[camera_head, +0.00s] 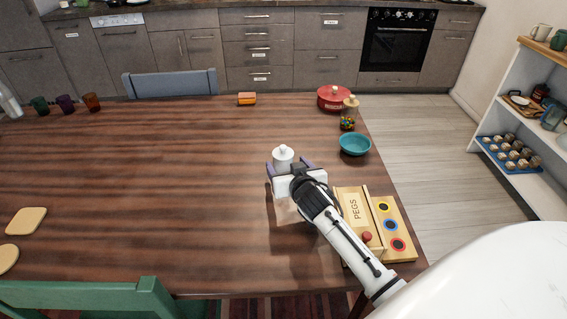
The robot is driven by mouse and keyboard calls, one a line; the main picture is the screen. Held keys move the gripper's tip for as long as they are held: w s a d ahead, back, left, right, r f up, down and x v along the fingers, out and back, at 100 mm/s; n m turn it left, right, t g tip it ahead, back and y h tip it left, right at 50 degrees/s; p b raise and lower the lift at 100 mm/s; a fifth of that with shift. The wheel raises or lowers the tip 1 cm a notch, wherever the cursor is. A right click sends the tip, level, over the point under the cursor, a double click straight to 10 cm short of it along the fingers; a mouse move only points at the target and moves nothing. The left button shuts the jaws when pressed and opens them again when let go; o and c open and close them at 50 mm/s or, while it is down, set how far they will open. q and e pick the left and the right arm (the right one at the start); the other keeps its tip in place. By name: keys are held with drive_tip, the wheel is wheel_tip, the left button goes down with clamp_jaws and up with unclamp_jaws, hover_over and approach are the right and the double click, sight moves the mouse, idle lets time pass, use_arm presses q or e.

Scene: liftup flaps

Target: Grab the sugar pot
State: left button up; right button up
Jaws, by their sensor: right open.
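The sugar pot, a small white lidded pot (283,154), stands on the dark wooden table (150,180) right of its middle. My right gripper (288,165) reaches in from the lower right, and its two purple-grey fingers lie to the left and right of the pot. The fingers are apart, with the pot at or between their tips. The lower part of the pot is hidden behind the gripper body, so contact cannot be seen. My left gripper is out of view.
A wooden pegs box (355,215) with coloured rings lies under and beside my right forearm. A teal bowl (355,144), red pot (333,98) and orange block (246,99) stand farther back. Cups (66,104) stand at the far left. The table's middle left is clear.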

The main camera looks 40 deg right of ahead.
sight(286, 163)
drive_tip(key=shift+x, duration=1.6)
drive_tip(key=shift+r, duration=0.1)
drive_tip(key=c, duration=1.3)
